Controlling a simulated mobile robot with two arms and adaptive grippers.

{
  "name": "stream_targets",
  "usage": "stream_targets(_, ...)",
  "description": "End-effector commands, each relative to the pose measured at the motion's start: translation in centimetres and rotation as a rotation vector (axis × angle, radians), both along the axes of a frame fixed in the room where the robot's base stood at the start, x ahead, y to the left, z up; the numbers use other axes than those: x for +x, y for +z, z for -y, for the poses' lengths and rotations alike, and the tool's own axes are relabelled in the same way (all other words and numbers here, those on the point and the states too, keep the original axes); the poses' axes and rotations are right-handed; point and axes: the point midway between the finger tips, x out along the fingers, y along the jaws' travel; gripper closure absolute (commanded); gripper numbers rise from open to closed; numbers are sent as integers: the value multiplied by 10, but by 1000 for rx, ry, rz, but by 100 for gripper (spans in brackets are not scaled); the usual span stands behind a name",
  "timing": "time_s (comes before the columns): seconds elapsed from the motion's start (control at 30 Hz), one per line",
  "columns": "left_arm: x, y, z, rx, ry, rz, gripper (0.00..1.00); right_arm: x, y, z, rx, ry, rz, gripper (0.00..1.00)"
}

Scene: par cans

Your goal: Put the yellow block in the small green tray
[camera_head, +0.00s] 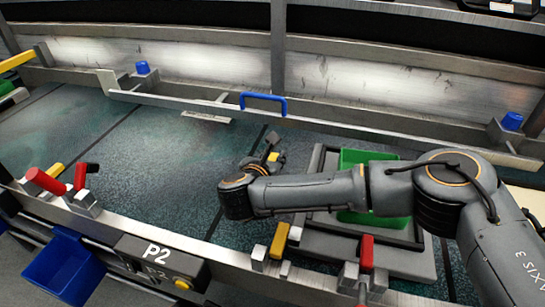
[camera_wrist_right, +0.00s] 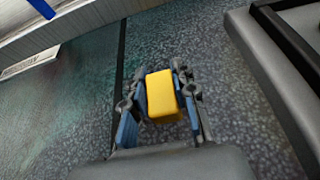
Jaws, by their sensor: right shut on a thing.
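My right gripper (camera_head: 270,148) reaches in from the right over the dark speckled surface, left of the green tray. In the wrist view, the right gripper (camera_wrist_right: 160,98) is shut on a yellow block (camera_wrist_right: 163,96), which sits between its blue-padded fingers. A small part of the yellow block (camera_head: 275,157) shows beside the fingers in the head view; the wrist hides the rest. The green tray (camera_head: 352,158) stands in a grey frame at centre right. My right forearm crosses in front of its middle. My left gripper is not in view.
A metal rail with a blue handle (camera_head: 263,104) runs along the back. The front rail carries a yellow piece (camera_head: 279,240), a red piece (camera_head: 366,253) and red handles (camera_head: 46,181). A blue bin (camera_head: 62,268) hangs at front left. The surface left of the gripper is clear.

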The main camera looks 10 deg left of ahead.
Motion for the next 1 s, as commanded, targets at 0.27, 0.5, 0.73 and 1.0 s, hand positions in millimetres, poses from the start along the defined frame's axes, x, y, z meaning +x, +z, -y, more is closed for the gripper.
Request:
stream_targets(0.27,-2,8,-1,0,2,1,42,0,-1,0,0,0,0,69)
stream_targets(0.5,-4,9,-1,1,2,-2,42,0,-1,0,0,0,0,51)
stream_targets(0.73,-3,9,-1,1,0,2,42,0,0,0,0,-1,0,51)
stream_targets(1.0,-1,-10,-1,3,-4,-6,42,-25,11,-2,1,6,-2,51)
